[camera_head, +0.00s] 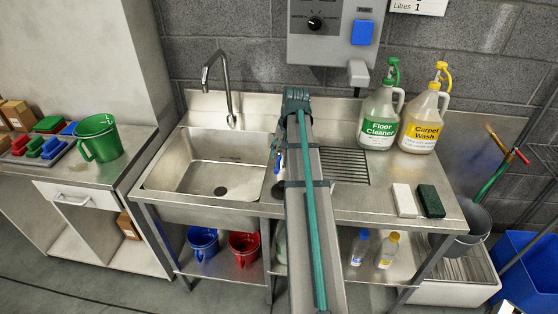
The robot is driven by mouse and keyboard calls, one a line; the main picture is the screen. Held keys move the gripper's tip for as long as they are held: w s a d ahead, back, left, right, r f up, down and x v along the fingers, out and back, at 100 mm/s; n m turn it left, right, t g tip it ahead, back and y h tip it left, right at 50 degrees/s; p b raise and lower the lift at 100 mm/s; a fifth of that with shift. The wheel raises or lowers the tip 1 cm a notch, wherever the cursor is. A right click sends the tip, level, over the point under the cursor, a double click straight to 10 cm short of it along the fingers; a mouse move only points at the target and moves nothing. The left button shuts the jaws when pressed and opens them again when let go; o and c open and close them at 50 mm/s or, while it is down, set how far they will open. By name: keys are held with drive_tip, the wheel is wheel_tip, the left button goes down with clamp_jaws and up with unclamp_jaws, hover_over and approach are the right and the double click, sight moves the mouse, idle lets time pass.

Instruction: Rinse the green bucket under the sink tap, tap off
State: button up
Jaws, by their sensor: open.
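The green bucket (97,138) stands upright on the left counter, beside the colored blocks. The steel sink (210,178) is an empty basin left of my arm, with a drain in its floor. The tap (229,88) is a curved spout at the back of the sink, and no water shows from it. My gripper (279,186) is open and empty at the sink's right edge, partly hidden by my arm. It is well to the right of the bucket and apart from it.
Floor cleaner (377,118) and carpet wash (421,120) jugs stand on the drainer's right side. White (404,200) and dark green (430,201) pads lie near its front. A blue bucket (203,243) and red bucket (244,248) sit below. A dispenser (333,35) hangs above.

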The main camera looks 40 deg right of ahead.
sight(278, 164)
drive_tip(key=shift+w+a+f+p, duration=0.15)
drive_tip(key=shift+f+p, duration=0.05)
drive_tip(key=shift+f, duration=0.9)
drive_tip(key=shift+w+a+f+p, duration=0.15)
drive_tip(key=shift+f, duration=0.9)
clamp_jaws()
